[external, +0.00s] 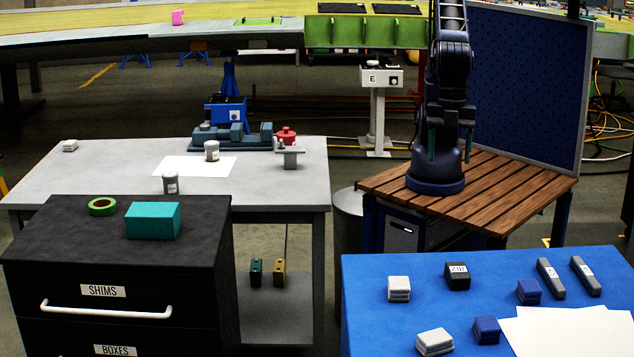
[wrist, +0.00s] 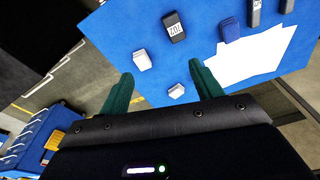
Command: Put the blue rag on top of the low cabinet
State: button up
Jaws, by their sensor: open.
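Two dark blue folded rags lie on the blue-topped table: one blue rag (external: 528,291) near the grey bars, the other (external: 486,329) at the left edge of the white sheets. One blue rag (wrist: 229,30) shows in the wrist view; a green finger seems to hide the other. The low cabinet (external: 60,240) is black, with drawers labelled SHIMS and BOXES, at the lower left. My gripper (external: 450,155) hangs above the slatted wooden stand in the external view. In the wrist view its green fingers (wrist: 160,69) are apart and empty, with the blue table beyond.
Green tape (external: 102,206) and a teal box (external: 152,220) sit on the cabinet; its front and left top are clear. White folded rags (external: 399,288), a black box (external: 457,276) and white sheets (external: 565,332) share the blue table (external: 365,270). A grey workbench (external: 110,170) stands behind the cabinet.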

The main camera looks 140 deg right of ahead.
jog(key=s+d+r+m+t, duration=0.1)
jog(key=s+d+r, duration=0.15)
jog(key=d, duration=0.45)
jog(key=s+d+r+m, duration=0.15)
jog(key=s+d, duration=0.25)
jog(key=d, duration=0.4)
jog(key=s+d+r+m+t, duration=0.1)
jog(key=s+d+r, duration=0.2)
jog(key=d, duration=0.4)
jog(key=s+d+f+m+t, duration=0.1)
jog(key=s+d+f+m, duration=0.1)
jog(key=s+d, duration=1.1)
jog(key=s, duration=0.3)
jog(key=shift+d+m+h, duration=0.2)
jog(key=shift+m+h, duration=0.15)
jog(key=shift+h, duration=0.05)
